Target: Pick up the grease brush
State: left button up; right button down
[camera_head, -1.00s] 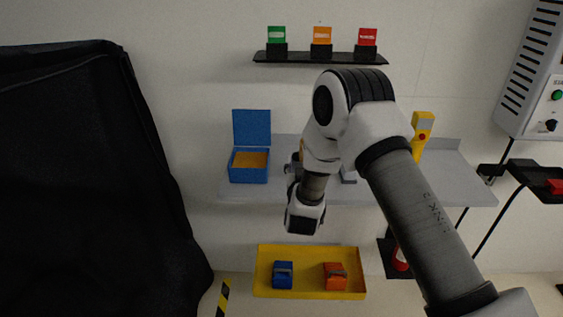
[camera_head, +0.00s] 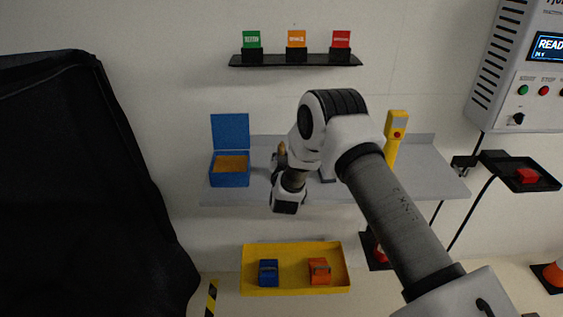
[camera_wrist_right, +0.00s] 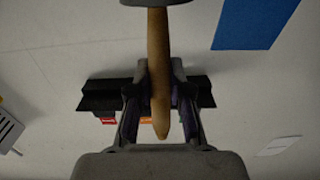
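The grease brush shows as a tan wooden handle (camera_wrist_right: 158,70) in the right wrist view, between the two fingers of my right gripper (camera_wrist_right: 159,85). The fingers press close on both sides of it. The brush's other end is hidden by a dark grey part at the picture's top edge. In the head view a short brown piece of the handle (camera_head: 282,148) shows above my right gripper (camera_head: 277,164), over the grey shelf. The gripper's fingers are mostly hidden there by my wrist. My left gripper is not in view.
The grey shelf (camera_head: 420,180) carries an open blue box (camera_head: 230,179) and a yellow upright device (camera_head: 396,125). A yellow tray (camera_head: 293,289) with blue and orange items is below. A black cover (camera_head: 80,190) fills the left. A black ledge (camera_head: 295,61) holds coloured tags.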

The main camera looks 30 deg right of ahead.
notch_tip(320, 180, up, 10)
jog(key=b, duration=0.2)
jog(key=shift+b, duration=0.3)
dwell(1.8)
